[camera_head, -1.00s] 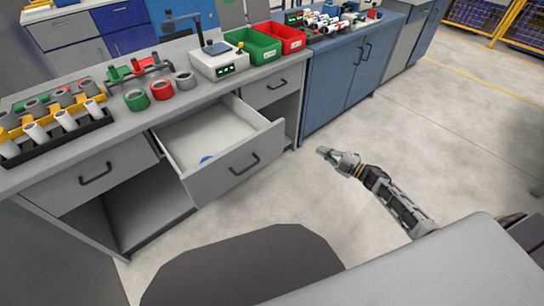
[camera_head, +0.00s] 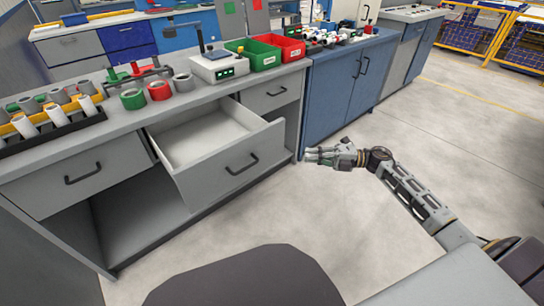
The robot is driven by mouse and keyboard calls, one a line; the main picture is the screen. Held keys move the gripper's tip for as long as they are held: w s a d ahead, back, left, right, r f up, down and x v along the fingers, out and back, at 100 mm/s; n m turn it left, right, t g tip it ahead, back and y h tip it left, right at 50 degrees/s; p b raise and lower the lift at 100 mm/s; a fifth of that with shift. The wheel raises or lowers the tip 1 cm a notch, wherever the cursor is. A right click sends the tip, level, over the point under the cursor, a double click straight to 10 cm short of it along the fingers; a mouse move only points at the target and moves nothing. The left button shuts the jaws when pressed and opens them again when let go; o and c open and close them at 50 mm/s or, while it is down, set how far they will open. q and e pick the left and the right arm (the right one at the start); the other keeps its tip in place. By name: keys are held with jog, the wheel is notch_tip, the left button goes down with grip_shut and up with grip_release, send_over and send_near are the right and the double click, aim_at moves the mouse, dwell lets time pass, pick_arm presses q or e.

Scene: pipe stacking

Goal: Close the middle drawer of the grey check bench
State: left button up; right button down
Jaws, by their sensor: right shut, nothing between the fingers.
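The grey check bench (camera_head: 113,121) stands along the left and middle of the head view. Its middle drawer (camera_head: 212,170) is pulled out and juts towards me, with its white inside showing. The drawer's dark handle (camera_head: 241,164) is on its front panel. My right gripper (camera_head: 308,155) is shut and empty, held in the air over the floor, to the right of the drawer front and apart from it. Its fingers point left, towards the bench. My left gripper is out of view.
On the bench top are a rack of pipes (camera_head: 45,117), several pipe rings (camera_head: 158,90), a white device (camera_head: 219,66), a green bin (camera_head: 256,55) and a red bin (camera_head: 289,48). A blue cabinet (camera_head: 340,85) stands to the right. The floor (camera_head: 420,130) right of the drawer is clear.

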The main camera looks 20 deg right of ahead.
aim_at(258, 148)
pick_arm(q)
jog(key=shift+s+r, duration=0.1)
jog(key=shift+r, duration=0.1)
pick_arm(e)
jog(key=shift+s+a+n, duration=0.25)
jog(key=shift+n, duration=0.05)
